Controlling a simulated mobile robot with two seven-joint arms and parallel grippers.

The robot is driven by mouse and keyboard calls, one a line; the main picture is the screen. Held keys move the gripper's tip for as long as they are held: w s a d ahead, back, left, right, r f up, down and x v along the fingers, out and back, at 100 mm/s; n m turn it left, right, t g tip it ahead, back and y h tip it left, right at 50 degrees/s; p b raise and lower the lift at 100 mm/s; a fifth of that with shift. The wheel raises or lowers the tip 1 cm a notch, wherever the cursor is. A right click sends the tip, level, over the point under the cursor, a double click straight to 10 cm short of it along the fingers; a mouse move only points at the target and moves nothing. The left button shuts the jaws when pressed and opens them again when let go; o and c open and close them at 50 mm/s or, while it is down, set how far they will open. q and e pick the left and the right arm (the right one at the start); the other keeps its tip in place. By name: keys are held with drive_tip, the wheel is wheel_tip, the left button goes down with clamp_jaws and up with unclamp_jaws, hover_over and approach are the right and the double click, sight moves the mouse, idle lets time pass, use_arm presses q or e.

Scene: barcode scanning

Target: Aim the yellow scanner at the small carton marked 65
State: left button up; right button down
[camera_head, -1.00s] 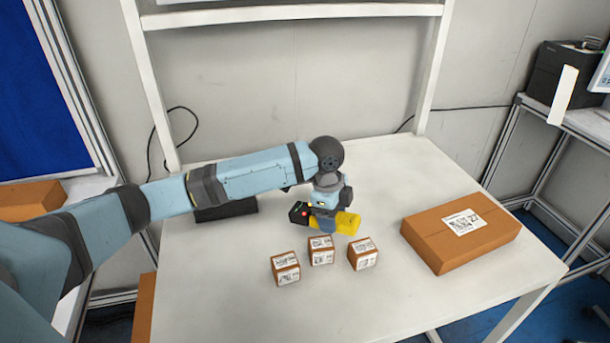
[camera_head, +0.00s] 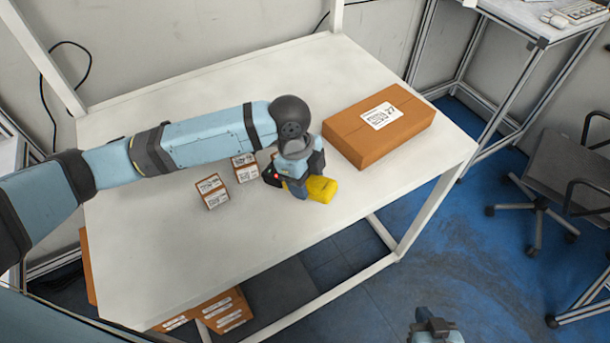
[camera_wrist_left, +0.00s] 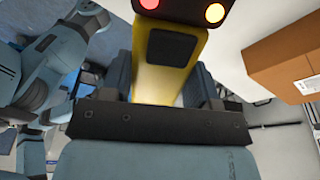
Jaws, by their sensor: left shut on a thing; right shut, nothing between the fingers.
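My left gripper (camera_head: 298,188) is shut on the yellow scanner (camera_head: 322,190) above the table. The scanner's dark head with a red light points left in the head view; it also fills the upper middle of the left wrist view (camera_wrist_left: 165,75). Two small brown cartons with white labels, a nearer one (camera_head: 212,191) and a farther one (camera_head: 246,168), stand left of the scanner. Their numbers are too small to read. My right gripper (camera_head: 435,325) is shut and empty at the bottom edge, off the table.
A large carton marked 27 (camera_head: 360,142) lies on the white table (camera_head: 150,250) just right of my left gripper; it also shows in the left wrist view (camera_wrist_left: 285,55). More cartons (camera_head: 222,312) are below the table. A chair (camera_head: 565,175) stands at the right.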

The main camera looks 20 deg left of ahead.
use_arm(q)
drive_tip(key=shift+a+b+x, duration=0.25)
drive_tip(key=shift+b+x, duration=0.85)
drive_tip(key=shift+x, duration=0.05)
drive_tip(key=shift+a+b+x, duration=0.25)
drive_tip(key=shift+b+x, duration=0.85)
drive_tip(key=shift+x, duration=0.05)
drive_tip(key=shift+w, duration=0.15)
drive_tip(key=shift+r, duration=0.1)
